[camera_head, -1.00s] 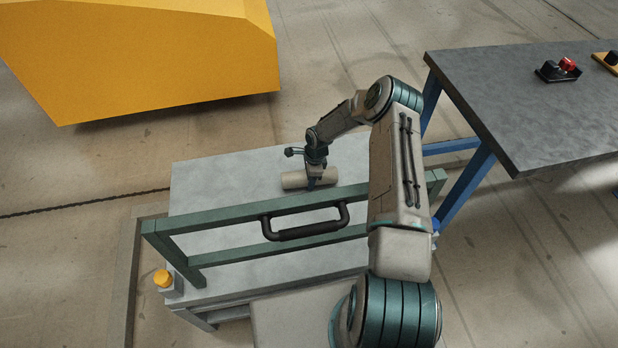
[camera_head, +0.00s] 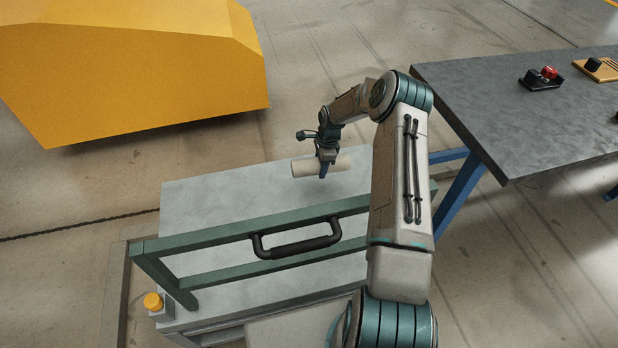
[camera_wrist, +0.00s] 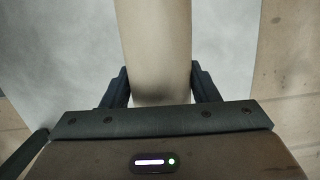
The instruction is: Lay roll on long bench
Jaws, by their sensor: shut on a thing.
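The roll (camera_head: 306,168) is a pale beige cylinder. My gripper (camera_head: 324,173) is shut on it and holds it above the far part of a grey flat top. In the wrist view the roll (camera_wrist: 154,45) runs away from me between the two dark fingers of my gripper (camera_wrist: 160,88), which touch its sides. A long dark grey bench (camera_head: 500,110) with blue legs stands at the right; the roll is well to the left of it. The bench's right end is out of view.
The grey top (camera_head: 220,207) under the roll belongs to my base, with a green rail and black handle (camera_head: 297,243). A black holder with a red part (camera_head: 543,78) and a yellow-orange block (camera_head: 599,69) sit on the bench. A large yellow body (camera_head: 140,75) stands at back left.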

